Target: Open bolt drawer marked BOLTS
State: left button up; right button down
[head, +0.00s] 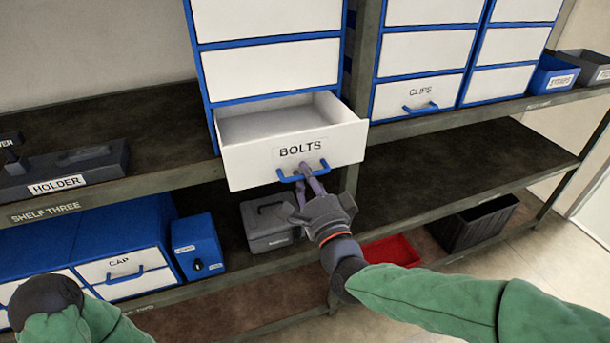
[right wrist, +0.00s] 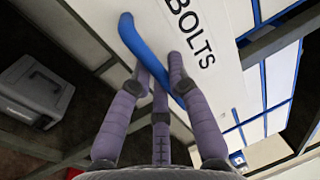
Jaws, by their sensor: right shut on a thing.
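The white drawer marked BOLTS (head: 293,151) is at the bottom of a blue-framed cabinet in the head view. It is pulled out partway, and its inside shows pale and empty as far as I can see. My right gripper (head: 306,177) is shut on its blue handle (head: 279,175). In the right wrist view the purple fingers (right wrist: 160,75) close around the blue handle (right wrist: 140,45), beside the BOLTS label on the drawer front (right wrist: 215,70). Of my left arm only a dark joint and green sleeve show at the lower left; its gripper is out of view.
A grey case (head: 268,228) sits on the shelf below the drawer, close to my right gripper. A CLIPS drawer (head: 417,95) is shut at the right. A holder (head: 62,172), a CAP drawer (head: 122,268), a red tray (head: 390,251) and a dark bin (head: 474,224) stand around.

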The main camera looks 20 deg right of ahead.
jog(key=shift+f, duration=0.1)
jog(key=c, duration=1.1)
grip_release()
jog(key=shift+c, duration=0.2)
jog(key=s+f, duration=0.2)
jog(key=s, duration=0.9)
jog(key=shift+s+d, duration=0.2)
jog(key=shift+s, duration=0.2)
jog(key=shift+f, duration=0.2)
